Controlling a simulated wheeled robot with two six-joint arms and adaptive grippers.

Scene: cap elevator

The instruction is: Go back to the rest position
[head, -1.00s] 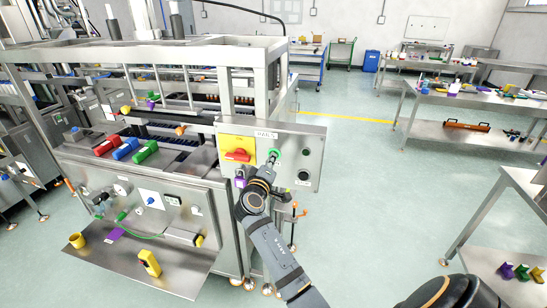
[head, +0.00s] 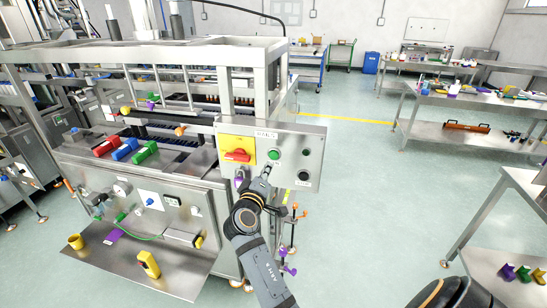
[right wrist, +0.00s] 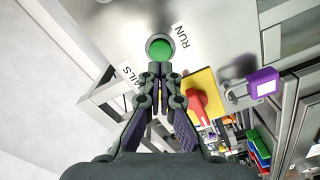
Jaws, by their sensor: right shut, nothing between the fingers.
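My right gripper (head: 266,173) is shut and empty in front of the control panel (head: 311,150). In the head view its tips are just below and left of the round green button (head: 274,155). In the right wrist view the shut fingers (right wrist: 156,88) point at the green button (right wrist: 160,48), with a small gap between them in the picture. My left gripper is in neither view.
Left of the button are a red rotary handle (head: 238,156) on a yellow plate and a purple padlock (right wrist: 263,82). A black button (head: 304,176) is at the panel's lower right. A steel table (head: 490,215) stands right; the floor between is open.

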